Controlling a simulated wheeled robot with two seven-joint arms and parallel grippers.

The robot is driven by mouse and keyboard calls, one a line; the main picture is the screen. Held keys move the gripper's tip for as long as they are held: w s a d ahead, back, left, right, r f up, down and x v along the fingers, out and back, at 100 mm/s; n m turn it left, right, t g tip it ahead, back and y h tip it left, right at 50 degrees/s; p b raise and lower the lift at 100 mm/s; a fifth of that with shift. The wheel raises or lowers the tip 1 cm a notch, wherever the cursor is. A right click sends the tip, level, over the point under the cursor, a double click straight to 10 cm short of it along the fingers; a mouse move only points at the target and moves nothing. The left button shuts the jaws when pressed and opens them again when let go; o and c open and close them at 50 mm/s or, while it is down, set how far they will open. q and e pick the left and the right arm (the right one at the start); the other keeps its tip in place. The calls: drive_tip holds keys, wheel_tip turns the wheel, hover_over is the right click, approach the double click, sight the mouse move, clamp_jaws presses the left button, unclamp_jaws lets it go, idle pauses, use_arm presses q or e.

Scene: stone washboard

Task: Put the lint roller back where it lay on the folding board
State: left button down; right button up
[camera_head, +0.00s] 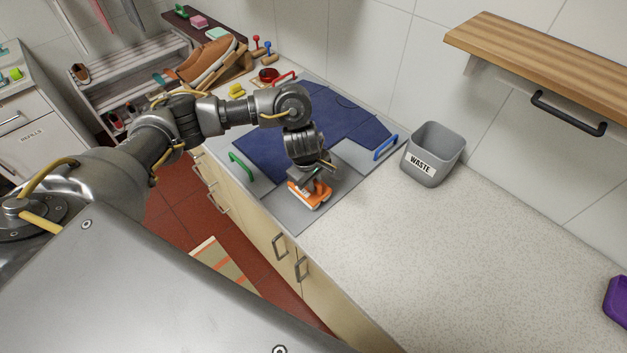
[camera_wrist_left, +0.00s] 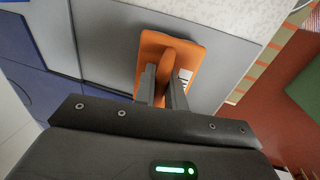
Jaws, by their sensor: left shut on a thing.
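The lint roller (camera_head: 308,195) is an orange, flat-looking piece with a raised orange grip and a white patch. It shows in the left wrist view (camera_wrist_left: 185,48) between my left fingers. My left gripper (camera_head: 318,180) is shut on the grip from above. The lint roller is over the grey near end of the folding board (camera_head: 278,205); I cannot tell whether it touches the board. A dark blue garment (camera_head: 345,118) covers much of the board and also shows in the left wrist view (camera_wrist_left: 48,92). My right gripper is out of view.
The board has a green handle (camera_head: 241,167) and a blue handle (camera_head: 386,147). A grey waste bin (camera_head: 433,150) stands to its right, under a wooden shelf (camera_head: 545,62). The pale counter (camera_head: 430,250) is mostly clear.

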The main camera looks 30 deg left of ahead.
sight(308, 193)
use_arm(q)
drive_tip(key=shift+f, duration=0.2)
drive_tip(key=c, duration=1.5)
unclamp_jaws()
drive_tip(key=shift+o, duration=0.2)
drive_tip(key=shift+s+r, duration=0.1)
drive_tip(key=shift+r, duration=0.4)
wheel_tip(308, 193, up, 11)
drive_tip(key=s+b, duration=0.1)
drive_tip(key=s, duration=0.1)
drive_tip(key=shift+a, duration=0.35)
drive_tip(key=shift+r, duration=0.1)
